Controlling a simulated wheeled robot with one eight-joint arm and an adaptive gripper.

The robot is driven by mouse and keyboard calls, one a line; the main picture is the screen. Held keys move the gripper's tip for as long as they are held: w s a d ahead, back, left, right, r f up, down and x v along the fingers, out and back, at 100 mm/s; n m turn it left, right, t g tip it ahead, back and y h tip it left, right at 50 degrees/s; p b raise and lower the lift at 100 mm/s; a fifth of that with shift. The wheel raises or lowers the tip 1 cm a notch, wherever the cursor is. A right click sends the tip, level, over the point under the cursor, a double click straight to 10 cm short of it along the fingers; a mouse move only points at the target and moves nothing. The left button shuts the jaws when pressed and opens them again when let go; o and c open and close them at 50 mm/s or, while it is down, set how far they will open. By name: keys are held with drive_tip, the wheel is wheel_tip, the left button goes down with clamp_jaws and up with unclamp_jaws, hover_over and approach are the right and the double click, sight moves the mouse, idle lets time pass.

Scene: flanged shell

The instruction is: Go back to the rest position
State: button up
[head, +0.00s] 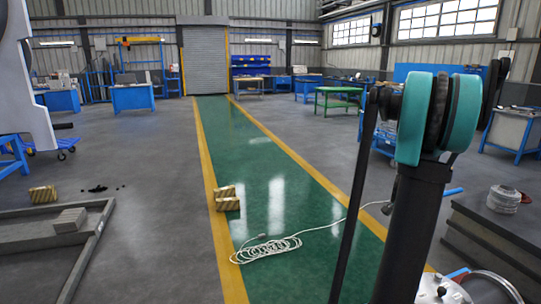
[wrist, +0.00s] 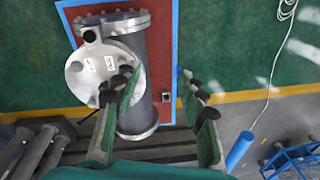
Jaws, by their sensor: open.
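My gripper (wrist: 158,84) shows in the wrist view with its two green-padded fingers spread wide and nothing between the pads. Beyond the fingers is the flanged shell (wrist: 132,55), a grey cylinder with bolted end flanges and a round, pale side flange. It lies on a red surface with a blue border (wrist: 174,30). The left finger overlaps part of the shell in the picture; I cannot tell the gap between them. In the head view, only a metal flanged part (head: 440,290) shows at the bottom edge, and my arm hides much of that side. My gripper is not visible there.
A white cable (head: 268,248) lies coiled on the green walkway (head: 270,180). Striped blocks (head: 227,198) stand on its left edge. A grey frame (head: 95,240) lies at left. Dark stacked slabs (head: 490,235) stand at right. The walkway's far stretch is clear.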

drive_tip(key=s+a+n+t, duration=0.1)
drive_tip(key=s+a+n, duration=0.25)
drive_tip(key=a, duration=0.55)
drive_tip(key=s+a+n, duration=0.2)
drive_tip(key=a+n, duration=0.3)
drive_tip(key=a, duration=0.3)
drive_tip(key=s+a+f+n+t, duration=0.2)
drive_tip(key=s+a+n, duration=0.7)
drive_tip(key=s+a, duration=0.2)
drive_tip(key=shift+s+a+f+y, duration=0.4)
drive_tip(key=shift+a, duration=0.25)
drive_tip(key=shift+d, duration=0.15)
